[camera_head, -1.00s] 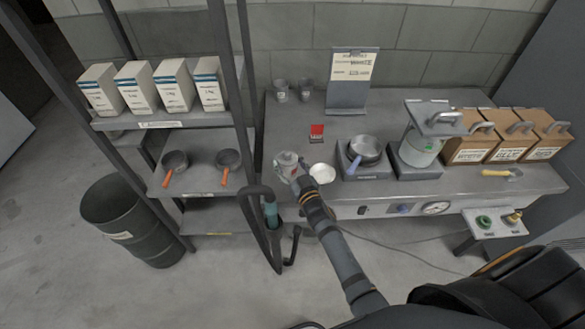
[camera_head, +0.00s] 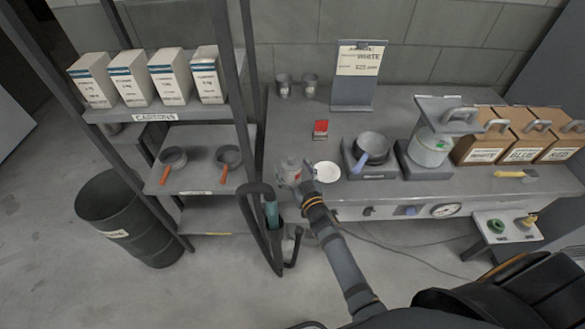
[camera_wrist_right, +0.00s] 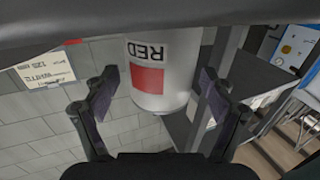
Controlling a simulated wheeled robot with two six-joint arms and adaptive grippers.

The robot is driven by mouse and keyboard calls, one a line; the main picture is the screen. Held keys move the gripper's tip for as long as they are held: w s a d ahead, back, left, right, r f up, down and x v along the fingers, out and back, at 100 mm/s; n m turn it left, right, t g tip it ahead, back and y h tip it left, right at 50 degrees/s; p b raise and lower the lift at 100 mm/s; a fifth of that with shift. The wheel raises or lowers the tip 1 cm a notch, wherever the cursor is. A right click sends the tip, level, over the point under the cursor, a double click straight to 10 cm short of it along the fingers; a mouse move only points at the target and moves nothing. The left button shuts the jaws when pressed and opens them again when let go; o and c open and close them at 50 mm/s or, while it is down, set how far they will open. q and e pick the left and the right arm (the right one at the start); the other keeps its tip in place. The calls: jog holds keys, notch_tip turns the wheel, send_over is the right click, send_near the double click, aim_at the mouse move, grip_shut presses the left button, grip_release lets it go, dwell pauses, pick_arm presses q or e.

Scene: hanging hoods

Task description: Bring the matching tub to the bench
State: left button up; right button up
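A small pale tub (camera_head: 290,164) with a red mark is at the bench's left front. In the right wrist view the tub (camera_wrist_right: 165,55) appears upside down, reading RED above a red square; a dark band hides one end. My right gripper (camera_wrist_right: 157,85) has its fingers spread on either side of it with gaps visible. It also shows in the head view (camera_head: 305,186). The sign (camera_head: 358,62) on the bench (camera_head: 395,115) reads WHITE. My left gripper is not in view.
Brown boxes labelled WHITE (camera_head: 484,156), BLUE (camera_head: 522,156) and RED (camera_head: 562,154) line the right end. A pan (camera_head: 371,147), white dish (camera_head: 327,171) and red packet (camera_head: 320,129) occupy the bench. A shelf rack with cartons (camera_head: 170,78) and dark drum (camera_head: 118,215) stand left.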

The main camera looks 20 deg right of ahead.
jog(key=shift+r+p, duration=0.3)
jog(key=shift+r, duration=0.05)
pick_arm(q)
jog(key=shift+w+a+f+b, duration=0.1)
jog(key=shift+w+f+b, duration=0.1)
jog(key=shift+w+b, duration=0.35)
pick_arm(e)
jog(key=s+d, duration=0.1)
jog(key=s, duration=1.1)
jog(key=shift+d+f, duration=0.15)
